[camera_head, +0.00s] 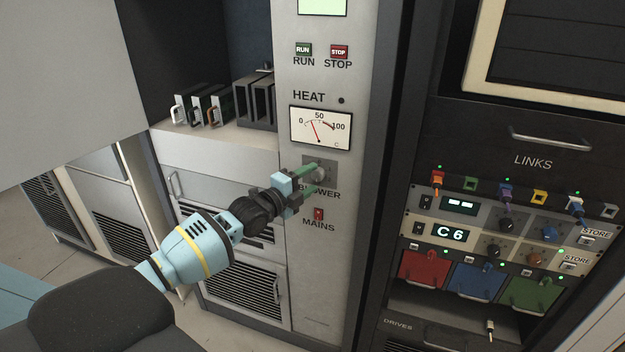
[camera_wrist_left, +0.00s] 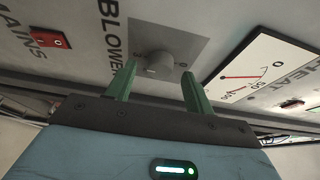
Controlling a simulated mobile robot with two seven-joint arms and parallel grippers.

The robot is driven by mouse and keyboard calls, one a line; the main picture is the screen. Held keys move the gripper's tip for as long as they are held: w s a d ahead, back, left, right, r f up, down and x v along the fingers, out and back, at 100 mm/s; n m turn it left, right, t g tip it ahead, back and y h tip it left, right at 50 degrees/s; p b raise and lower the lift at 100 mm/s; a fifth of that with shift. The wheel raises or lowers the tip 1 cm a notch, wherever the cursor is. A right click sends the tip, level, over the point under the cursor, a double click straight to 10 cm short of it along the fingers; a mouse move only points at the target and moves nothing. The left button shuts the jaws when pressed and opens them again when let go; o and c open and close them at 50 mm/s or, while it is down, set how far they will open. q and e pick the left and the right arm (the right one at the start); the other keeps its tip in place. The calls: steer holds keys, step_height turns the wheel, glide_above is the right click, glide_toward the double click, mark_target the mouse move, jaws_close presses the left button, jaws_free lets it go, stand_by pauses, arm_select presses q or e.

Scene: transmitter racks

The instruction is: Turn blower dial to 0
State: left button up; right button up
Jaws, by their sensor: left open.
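The blower dial (camera_head: 319,173) is a small grey knob on a darker square plate, above the word BLOWER on the pale panel. My left gripper (camera_head: 308,180) is at the dial, its green fingers pointing at the panel. In the left wrist view the dial (camera_wrist_left: 155,65) shows between and just beyond the two spread fingertips of the left gripper (camera_wrist_left: 158,72). The gripper is open, and I cannot tell whether a finger touches the dial. My right gripper is not in view.
The HEAT meter (camera_head: 320,127) is above the dial, and the red MAINS switch (camera_head: 318,214) is below it. RUN (camera_head: 303,49) and STOP (camera_head: 339,51) buttons are higher up. A dark LINKS rack (camera_head: 533,162) with coloured plugs stands to the right. A shelf with black modules (camera_head: 255,101) is to the left.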

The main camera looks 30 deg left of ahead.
arm_select(q)
steer(key=shift+w+d, duration=0.1)
steer(key=shift+w, duration=0.6)
steer(key=c, duration=1)
